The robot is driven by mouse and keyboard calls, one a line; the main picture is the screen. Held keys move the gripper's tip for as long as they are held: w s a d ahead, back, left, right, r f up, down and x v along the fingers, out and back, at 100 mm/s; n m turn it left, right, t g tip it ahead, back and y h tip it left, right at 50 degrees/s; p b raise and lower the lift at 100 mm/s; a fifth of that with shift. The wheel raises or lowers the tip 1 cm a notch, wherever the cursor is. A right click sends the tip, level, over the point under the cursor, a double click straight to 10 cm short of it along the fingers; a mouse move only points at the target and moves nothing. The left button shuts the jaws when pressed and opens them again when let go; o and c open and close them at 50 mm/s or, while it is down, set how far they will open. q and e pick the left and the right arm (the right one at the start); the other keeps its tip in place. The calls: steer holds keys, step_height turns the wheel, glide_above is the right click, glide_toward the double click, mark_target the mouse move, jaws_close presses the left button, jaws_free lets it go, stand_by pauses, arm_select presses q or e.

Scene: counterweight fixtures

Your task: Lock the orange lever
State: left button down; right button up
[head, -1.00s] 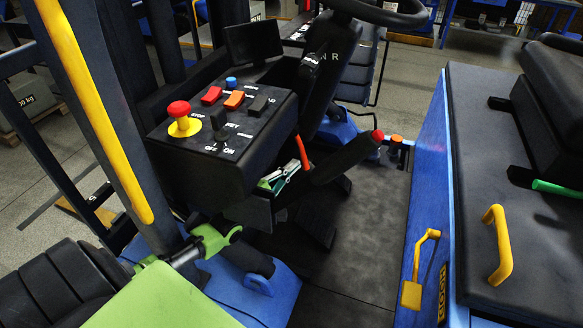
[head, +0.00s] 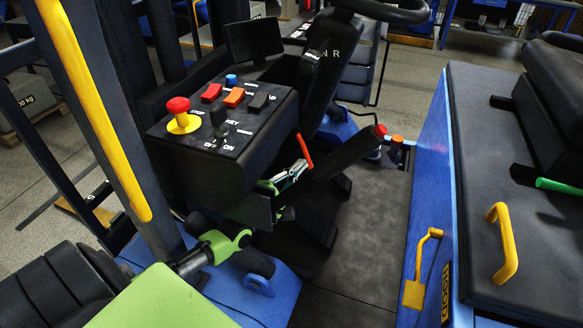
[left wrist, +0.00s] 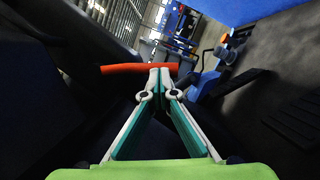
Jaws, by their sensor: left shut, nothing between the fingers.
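The orange lever (head: 305,150) is a thin stick slanting down from the right side of the black control console. In the left wrist view, the orange lever (left wrist: 120,69) lies across the fingertips, sticking out mostly to their left. My left gripper (head: 303,165) is shut and empty, reaching from under the console to the lever's lower end. Its fingertips (left wrist: 160,70) meet at the bar; whether they touch it I cannot tell. My right gripper is not in view.
The console (head: 220,160) above my left arm carries a red stop button (head: 178,106) and several switches. A black lever with a red tip (head: 350,158) stands close to the right. A blue side panel (head: 428,190) with a yellow latch (head: 414,290) bounds the floor.

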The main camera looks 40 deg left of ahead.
arm_select(q)
steer(key=w+d+r+n+t+y+b, duration=0.1)
steer(key=d+r+n+t+y+b, duration=0.1)
steer(key=n, duration=0.8)
steer(key=shift+w+d+r+y+b, duration=0.2)
steer(key=shift+d+r+y+b, duration=0.7)
steer(key=shift+d, duration=0.95)
steer(key=shift+r+h, duration=0.25)
steer(key=shift+h, duration=0.05)
steer(key=v, duration=1.2)
steer(key=shift+s+d, duration=0.1)
